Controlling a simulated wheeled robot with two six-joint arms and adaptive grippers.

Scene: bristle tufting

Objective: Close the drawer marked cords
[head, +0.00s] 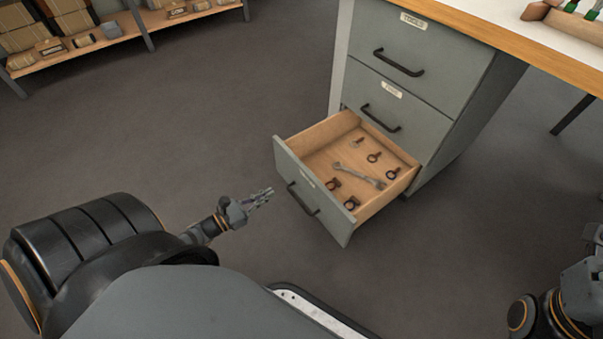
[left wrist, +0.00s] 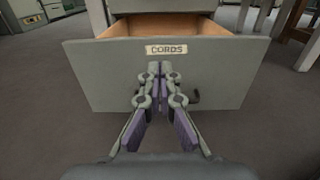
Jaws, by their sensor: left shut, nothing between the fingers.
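The grey drawer (head: 311,196) at the bottom of the cabinet is pulled well open. In the left wrist view its front (left wrist: 98,72) carries a label reading CORDS (left wrist: 166,50). A wrench (head: 359,175) and several small dark clamps or rings lie inside it. Its black handle (head: 303,199) is partly hidden behind my fingers in the left wrist view. My left gripper (head: 268,193) is shut and empty, pointing at the drawer front; in the head view a gap shows between them. My right arm shows at the right edge in the head view, but its fingertips are not visible.
Two shut drawers with black handles (head: 398,63) sit above the open one in the grey cabinet under a wood-edged bench. A low shelf (head: 110,33) with boxes stands at the far left. The floor between is clear.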

